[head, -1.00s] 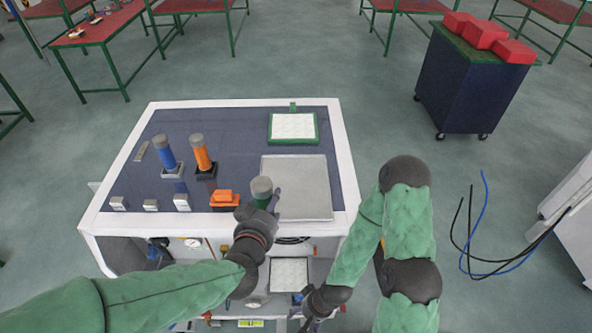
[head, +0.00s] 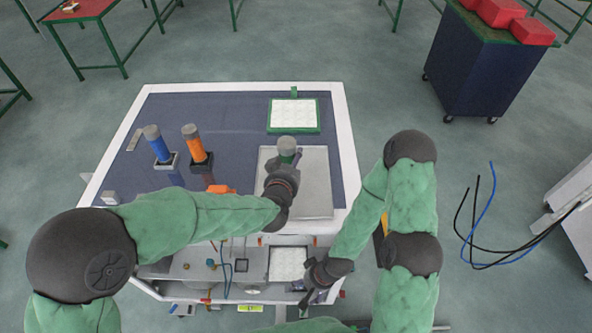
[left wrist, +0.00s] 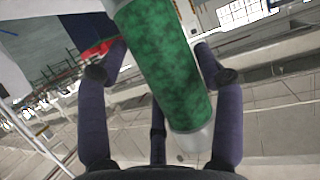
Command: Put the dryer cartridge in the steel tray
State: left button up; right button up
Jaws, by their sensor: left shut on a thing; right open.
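My left gripper (head: 287,160) is shut on a green dryer cartridge with a grey cap (head: 287,146). It is over the left part of the steel tray (head: 316,190); I cannot tell how high above the tray the cartridge is. In the left wrist view the green cartridge (left wrist: 165,60) lies slanted between the dark fingers, with a pale end cap. My right gripper (head: 308,298) is open and empty near the front of the generator, low in the head view.
Blue (head: 157,143) and orange (head: 194,143) cartridges stand in holders at the left. A green-framed white filter (head: 293,114) lies behind the tray. An orange part (head: 220,189) is partly hidden by my left arm. A dark cart (head: 484,66) stands at the right.

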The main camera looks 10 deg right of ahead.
pick_arm(q)
jog(key=w+f, duration=0.1)
jog(key=f, duration=0.1)
jog(key=w+d+f, duration=0.1)
jog(key=f, duration=0.2)
jog(key=w+d+f+p, duration=0.1)
jog(key=f, duration=0.1)
jog(key=shift+w+d+f, duration=0.1)
jog(key=shift+f, duration=0.2)
jog(key=shift+f+b, duration=0.15)
jog(key=shift+b, duration=0.15)
jog(key=o, duration=1.5)
jog(key=shift+c, duration=0.2)
